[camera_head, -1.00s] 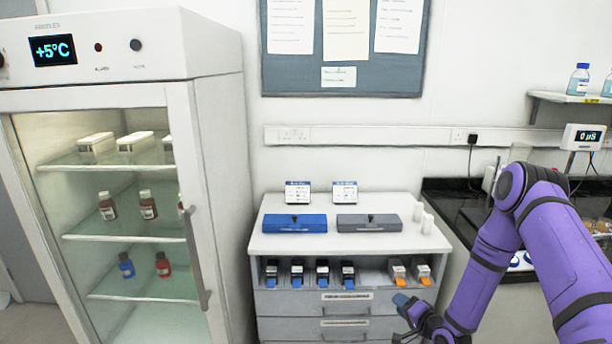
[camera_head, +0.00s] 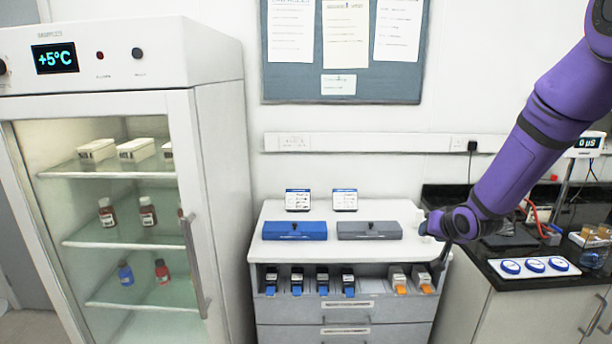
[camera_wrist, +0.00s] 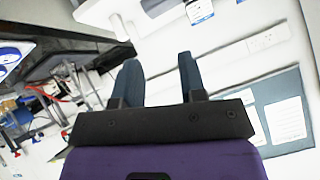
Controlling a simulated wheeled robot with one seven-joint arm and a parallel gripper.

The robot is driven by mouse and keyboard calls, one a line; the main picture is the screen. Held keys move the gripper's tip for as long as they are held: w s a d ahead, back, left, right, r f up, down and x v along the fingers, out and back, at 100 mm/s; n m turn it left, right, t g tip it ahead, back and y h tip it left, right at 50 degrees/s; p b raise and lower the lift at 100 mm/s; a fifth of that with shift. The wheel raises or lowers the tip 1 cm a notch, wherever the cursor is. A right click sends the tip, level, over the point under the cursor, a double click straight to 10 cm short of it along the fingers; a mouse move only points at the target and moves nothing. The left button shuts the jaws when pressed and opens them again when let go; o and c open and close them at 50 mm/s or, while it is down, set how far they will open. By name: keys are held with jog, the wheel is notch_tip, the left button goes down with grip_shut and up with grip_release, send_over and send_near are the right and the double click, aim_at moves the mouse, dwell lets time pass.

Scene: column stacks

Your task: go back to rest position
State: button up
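My purple arm (camera_head: 545,125) reaches in from the upper right of the head view. Its end, my gripper (camera_head: 440,262), is at the right edge of the white drawer cabinet, seen small and partly dark against it. In the wrist view my gripper (camera_wrist: 158,65) shows two dark blue-grey fingers set apart with nothing between them. It is open and empty.
The white cabinet (camera_head: 345,308) carries a blue case (camera_head: 295,230) and a grey case (camera_head: 369,230), with several small devices on the shelf below. A glass-door fridge (camera_head: 222,190) stands left. A dark bench (camera_head: 500,265) with three blue-and-white discs is at right.

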jog(key=s+r+n+g+h, duration=0.1)
jog(key=s+r+g+h, duration=0.1)
jog(key=s+r, duration=1.35)
jog(key=s+a+r+n+g, duration=0.1)
jog(key=s+r, duration=0.2)
jog(key=s, duration=0.8)
jog(key=s+a+r+g, duration=0.1)
jog(key=s+r, duration=0.1)
jog(key=s, duration=0.9)
jog(key=shift+s+a+r+n+g+y, duration=0.2)
jog(key=shift+a+r+n+g+y, duration=0.1)
jog(key=shift+r+n+g, duration=0.1)
